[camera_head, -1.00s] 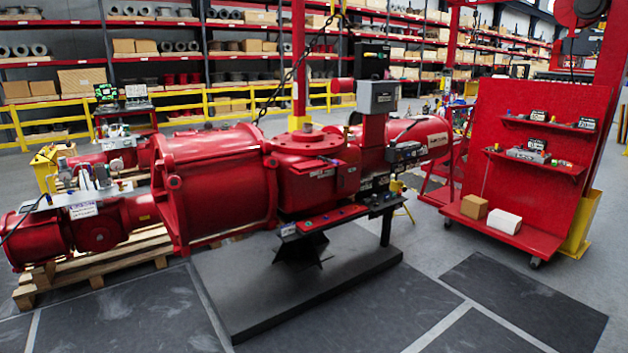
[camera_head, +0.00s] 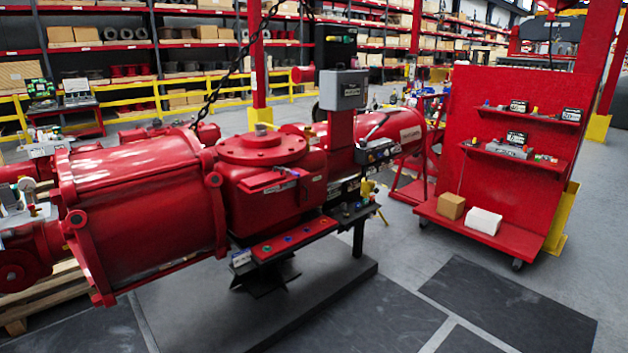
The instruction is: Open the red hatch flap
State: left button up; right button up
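A large red valve actuator (camera_head: 140,195) stands on a dark platform in the left and middle of the view. Its middle housing (camera_head: 268,200) has a round flanged top. A small red flap-like plate (camera_head: 268,182) sticks out near the upper front of that housing; I cannot tell for sure that it is the hatch flap or whether it is shut. A grey box (camera_head: 343,90) is mounted above the actuator's right part. Neither of my grippers shows in the view.
A red shelf (camera_head: 316,232) with small coloured parts runs along the actuator's front. A red rack cart (camera_head: 510,150) stands at the right, with a brown box (camera_head: 451,206) and a white box (camera_head: 483,221) on its base. The floor (camera_head: 400,265) between platform and cart is clear.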

aim_at(251, 182)
jog(key=i+l+u, duration=0.1)
jog(key=i, duration=0.7)
jog(key=i+l+u, duration=0.15)
jog(key=i, duration=0.65)
